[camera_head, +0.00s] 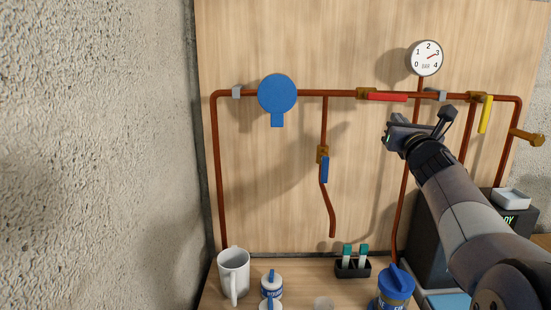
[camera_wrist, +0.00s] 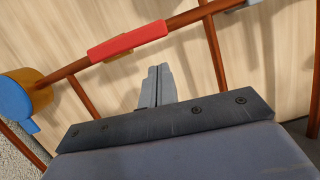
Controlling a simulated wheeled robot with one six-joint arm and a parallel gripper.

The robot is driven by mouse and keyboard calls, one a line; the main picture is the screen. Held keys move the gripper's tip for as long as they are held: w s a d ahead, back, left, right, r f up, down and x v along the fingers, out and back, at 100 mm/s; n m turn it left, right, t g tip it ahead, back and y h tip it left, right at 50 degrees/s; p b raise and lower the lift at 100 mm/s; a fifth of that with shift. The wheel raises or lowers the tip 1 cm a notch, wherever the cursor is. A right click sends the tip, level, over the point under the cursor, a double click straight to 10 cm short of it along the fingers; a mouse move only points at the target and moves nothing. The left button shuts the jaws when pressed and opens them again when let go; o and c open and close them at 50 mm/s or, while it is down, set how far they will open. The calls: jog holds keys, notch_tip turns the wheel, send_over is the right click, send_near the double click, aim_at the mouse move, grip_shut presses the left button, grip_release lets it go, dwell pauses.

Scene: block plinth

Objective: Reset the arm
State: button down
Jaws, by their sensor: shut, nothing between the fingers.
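My gripper (camera_head: 390,136) is in front of the wooden pipe panel (camera_head: 270,190), below and right of the red valve handle (camera_head: 387,97). In the wrist view its two grey fingers (camera_wrist: 157,84) are together, with nothing between them. The red handle (camera_wrist: 128,42) lies along the horizontal pipe beyond the fingertips in that view, apart from them. My arm comes in from the lower right and hides part of the panel and of the things behind it.
A blue disc (camera_head: 277,94), a blue handle (camera_head: 325,169), a yellow handle (camera_head: 485,114) and a gauge (camera_head: 426,58) are on the pipes. Below stand a white mug (camera_head: 233,272), a tube rack (camera_head: 353,268) and a blue-lidded container (camera_head: 396,287). A rough wall (camera_head: 95,150) is at left.

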jog(key=s+a+f+m, duration=0.1)
jog(key=s+a+f, duration=0.1)
jog(key=s+f, duration=0.3)
jog(key=s, duration=0.3)
jog(key=shift+s+m+h, duration=0.25)
jog(key=shift+m+h, duration=0.05)
jog(key=shift+m, duration=0.1)
dwell(2.1)
jog(key=shift+f, duration=0.1)
